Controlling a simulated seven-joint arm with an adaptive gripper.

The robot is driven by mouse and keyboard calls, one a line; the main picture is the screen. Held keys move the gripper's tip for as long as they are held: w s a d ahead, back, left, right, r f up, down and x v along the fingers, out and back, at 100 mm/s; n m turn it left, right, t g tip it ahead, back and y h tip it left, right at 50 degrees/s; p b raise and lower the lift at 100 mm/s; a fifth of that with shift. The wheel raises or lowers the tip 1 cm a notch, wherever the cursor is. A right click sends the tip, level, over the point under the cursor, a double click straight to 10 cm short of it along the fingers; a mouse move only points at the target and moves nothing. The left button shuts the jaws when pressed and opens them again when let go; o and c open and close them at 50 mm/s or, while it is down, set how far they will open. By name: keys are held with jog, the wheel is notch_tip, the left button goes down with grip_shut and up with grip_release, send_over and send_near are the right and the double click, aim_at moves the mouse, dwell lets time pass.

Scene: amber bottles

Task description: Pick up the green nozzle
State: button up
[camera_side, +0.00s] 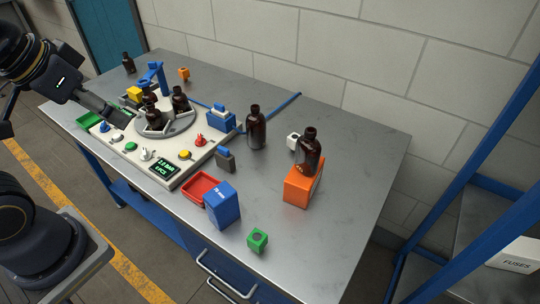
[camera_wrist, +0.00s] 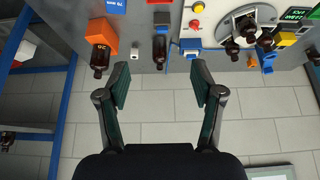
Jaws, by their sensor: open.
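The green nozzle (camera_side: 257,240) is a small green cube with a dark round hole in its top. It stands on the metal table near the front edge, in front of the blue box, in the side view. I cannot make it out in the wrist view. My gripper (camera_side: 118,112) is at the left end of the table, over the machine's left edge and far from the nozzle. In the wrist view my gripper (camera_wrist: 160,80) has its two fingers wide apart with nothing between them.
A blue box (camera_side: 222,206) and red tray (camera_side: 199,189) stand left of the nozzle. An orange box (camera_side: 299,187) bears an amber bottle (camera_side: 309,150); another bottle (camera_side: 256,128) stands farther back. The machine (camera_side: 172,172) fills the table's left part. The table right of the nozzle is clear.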

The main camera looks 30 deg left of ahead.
jog(key=w+d+n+g+h, duration=0.1)
jog(key=w+d+n, duration=0.2)
jog(key=w+d, duration=0.65)
jog(key=m+g+y, duration=0.1)
jog(key=m+g, duration=0.2)
jog(key=g, duration=0.2)
send_over(258, 243)
jog(key=w+a, duration=0.1)
notch_tip(258, 243, down, 18)
jog(key=f, duration=0.9)
jog(key=shift+a+f, duration=0.25)
jog(key=shift+f, duration=0.15)
jog(key=shift+w+d+f, duration=0.1)
jog(key=shift+f, duration=1.45)
jog(key=shift+d+f, duration=0.1)
jog(key=shift+f, duration=1.4)
jog(key=shift+c, duration=0.4)
